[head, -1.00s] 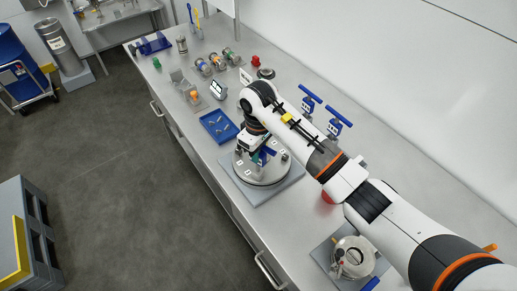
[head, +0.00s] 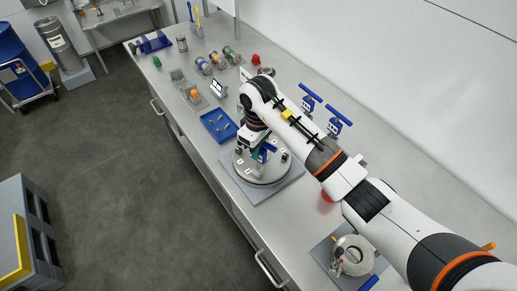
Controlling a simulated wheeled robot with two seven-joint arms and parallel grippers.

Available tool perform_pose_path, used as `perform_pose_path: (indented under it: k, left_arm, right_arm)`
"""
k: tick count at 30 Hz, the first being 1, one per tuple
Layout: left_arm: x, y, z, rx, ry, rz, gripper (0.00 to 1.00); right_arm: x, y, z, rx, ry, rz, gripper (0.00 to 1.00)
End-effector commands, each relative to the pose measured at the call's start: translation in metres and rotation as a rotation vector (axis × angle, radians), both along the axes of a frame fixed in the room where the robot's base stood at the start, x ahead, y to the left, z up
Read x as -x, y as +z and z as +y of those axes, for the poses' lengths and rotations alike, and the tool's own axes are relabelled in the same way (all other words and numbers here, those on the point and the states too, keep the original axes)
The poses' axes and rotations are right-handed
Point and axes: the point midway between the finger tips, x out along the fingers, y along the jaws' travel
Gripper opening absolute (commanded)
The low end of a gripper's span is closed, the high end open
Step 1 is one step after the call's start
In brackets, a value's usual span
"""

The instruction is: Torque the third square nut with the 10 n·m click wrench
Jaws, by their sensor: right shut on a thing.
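A round steel flange lid (head: 262,178) with small white number labels lies on a grey base plate on the bench. My right gripper (head: 262,152) is over the far part of the lid, pointing down. It is shut on a blue-handled tool that shows only partly below it; I cannot tell its full shape or which nut it is on. The square nuts are too small and too covered to make out. Two blue T-handled tools (head: 338,122) stand upright in the rack to the right of my arm. My left gripper is not in view.
A blue tray (head: 218,126) with small parts lies left of the lid. A small display (head: 218,88) and several spools (head: 217,62) stand farther back. A second round metal fitting (head: 353,256) sits on a grey plate at the near right.

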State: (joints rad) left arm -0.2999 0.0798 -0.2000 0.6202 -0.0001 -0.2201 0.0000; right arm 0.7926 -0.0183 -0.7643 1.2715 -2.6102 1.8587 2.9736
Motion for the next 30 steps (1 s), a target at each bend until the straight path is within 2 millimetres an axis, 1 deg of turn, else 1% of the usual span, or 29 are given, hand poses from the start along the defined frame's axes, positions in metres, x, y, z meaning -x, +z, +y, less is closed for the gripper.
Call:
perform_pose_path:
  k: [1, 30]
  left_arm:
    - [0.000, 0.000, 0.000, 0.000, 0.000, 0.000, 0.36]
    - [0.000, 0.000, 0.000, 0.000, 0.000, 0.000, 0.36]
  right_arm:
    - [-0.001, 0.004, 0.000, -0.001, 0.000, -0.002, 0.00]
    - [0.000, 0.052, 0.000, -0.001, 0.000, -0.002, 0.00]
